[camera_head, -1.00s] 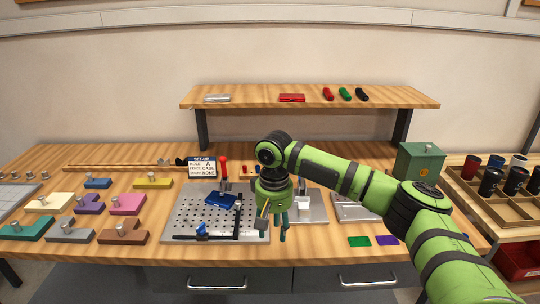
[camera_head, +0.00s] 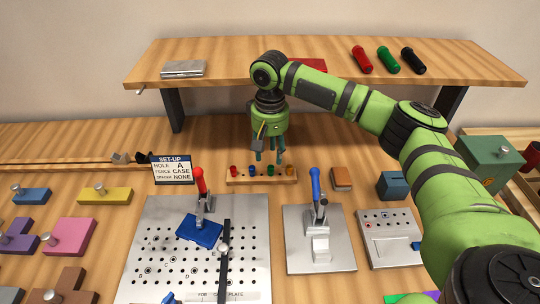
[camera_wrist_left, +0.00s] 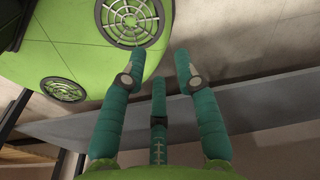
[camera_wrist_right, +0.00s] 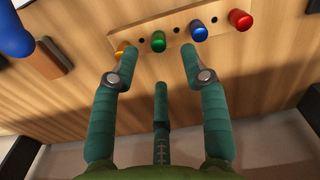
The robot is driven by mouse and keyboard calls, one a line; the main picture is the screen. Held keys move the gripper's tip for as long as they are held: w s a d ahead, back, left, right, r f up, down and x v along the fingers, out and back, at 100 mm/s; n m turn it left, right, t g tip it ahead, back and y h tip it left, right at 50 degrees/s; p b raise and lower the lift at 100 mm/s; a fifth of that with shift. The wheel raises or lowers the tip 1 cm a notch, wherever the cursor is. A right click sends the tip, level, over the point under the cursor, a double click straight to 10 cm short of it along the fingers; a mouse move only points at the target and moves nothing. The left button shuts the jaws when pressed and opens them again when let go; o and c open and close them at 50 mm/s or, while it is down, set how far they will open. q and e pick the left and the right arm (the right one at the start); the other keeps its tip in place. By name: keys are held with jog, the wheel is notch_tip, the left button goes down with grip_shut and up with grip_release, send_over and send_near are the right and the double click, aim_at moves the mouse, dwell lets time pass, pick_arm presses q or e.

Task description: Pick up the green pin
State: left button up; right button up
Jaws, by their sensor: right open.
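The green pin (camera_head: 270,171) stands upright in a small wooden pin rack (camera_head: 262,181) at the middle of the bench. It also shows in the right wrist view (camera_wrist_right: 158,41), between the blue pin (camera_wrist_right: 197,29) and the orange pin (camera_wrist_right: 120,50). My right gripper (camera_head: 268,157) points down close above or behind the rack, open and empty. In the right wrist view, the green pin appears between its spread fingertips (camera_wrist_right: 154,52); contact with it is not visible. My left gripper (camera_wrist_left: 160,62) shows only in its own wrist view, with fingers apart and nothing between them.
A red pin (camera_wrist_right: 240,20) stands at the rack's end. In front are a perforated plate (camera_head: 150,235) with a red-handled clamp (camera_head: 199,180) and a blue-handled press (camera_head: 316,190). A set-up sign (camera_head: 171,169) stands left of the rack. A raised shelf (camera_head: 230,70) spans behind.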

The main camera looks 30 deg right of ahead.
aim_at(271, 166)
jog(key=shift+s+f, duration=0.2)
jog(key=shift+f, duration=0.2)
jog(key=shift+f+p, duration=0.5)
jog(key=shift+f, duration=0.35)
jog(key=f, duration=0.3)
jog(key=shift+w+d+f+p, duration=0.15)
jog(key=shift+w+f+p, duration=0.05)
jog(key=shift+f+p, duration=0.15)
jog(key=shift+f, duration=0.15)
pick_arm(q)
jog(key=shift+s+a+r, duration=0.1)
jog(key=shift+s+r, duration=0.15)
jog(key=shift+r, duration=0.2)
jog(key=shift+s+a+r, duration=0.1)
jog(key=shift+s+r, duration=0.1)
jog(key=shift+r, duration=0.25)
pick_arm(e)
grip_shut()
